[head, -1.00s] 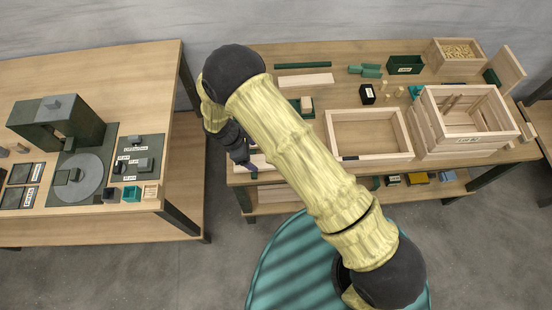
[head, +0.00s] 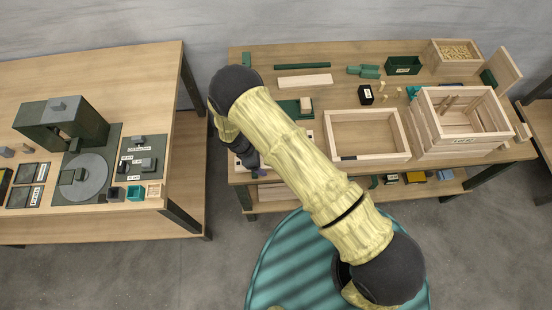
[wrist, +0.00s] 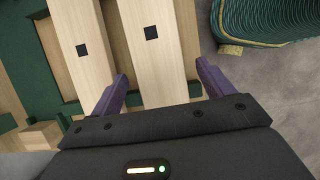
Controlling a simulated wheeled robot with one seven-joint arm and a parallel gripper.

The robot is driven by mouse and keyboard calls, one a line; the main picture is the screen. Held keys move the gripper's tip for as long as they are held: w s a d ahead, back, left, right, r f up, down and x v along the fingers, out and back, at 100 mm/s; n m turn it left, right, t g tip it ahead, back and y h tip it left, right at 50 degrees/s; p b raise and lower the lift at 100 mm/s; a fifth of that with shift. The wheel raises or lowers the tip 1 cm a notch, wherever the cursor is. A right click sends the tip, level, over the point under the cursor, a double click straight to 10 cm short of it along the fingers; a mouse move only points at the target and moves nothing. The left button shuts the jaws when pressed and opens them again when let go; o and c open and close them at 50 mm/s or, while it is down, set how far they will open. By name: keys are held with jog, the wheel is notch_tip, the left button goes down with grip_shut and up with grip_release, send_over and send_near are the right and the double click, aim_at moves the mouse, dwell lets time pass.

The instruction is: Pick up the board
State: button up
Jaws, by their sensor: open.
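In the wrist view my gripper (wrist: 162,83) is open. Its two purple fingers stand apart, one toward each side of a pale wooden board (wrist: 150,60) with a black square mark. No grip on the board shows, and I cannot tell the height gap. A second pale board (wrist: 82,25) with a black square lies parallel, left of the left finger. In the head view my gripper (head: 257,170) is at the front left of the right-hand table, mostly hidden by my arm.
A green fixture (wrist: 72,105) lies beside the boards. On the table, an open wooden frame (head: 368,113) and a slatted crate (head: 425,128) stand to the right. Another pale board (head: 304,81) lies farther back. A second table (head: 150,75) stands left across a gap.

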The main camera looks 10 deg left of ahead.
dwell(0.5)
jog(key=c, duration=1.1)
jog(key=shift+r, duration=0.1)
jog(key=shift+c, duration=0.2)
notch_tip(320, 180, up, 10)
jog(key=b, duration=0.2)
jog(key=shift+b, duration=0.35)
jog(key=w+d+m+g+y, duration=0.2)
jog(key=w+d+m, duration=0.3)
jog(key=d+m, duration=0.6)
jog(key=w+d+f+m+g+y, duration=0.1)
jog(key=w+d+m+g, duration=0.3)
jog(key=d+m, duration=0.6)
jog(key=w+d+y, duration=0.1)
jog(key=d, duration=0.9)
jog(key=shift+w+m, duration=0.3)
jog(key=shift+m, duration=0.1)
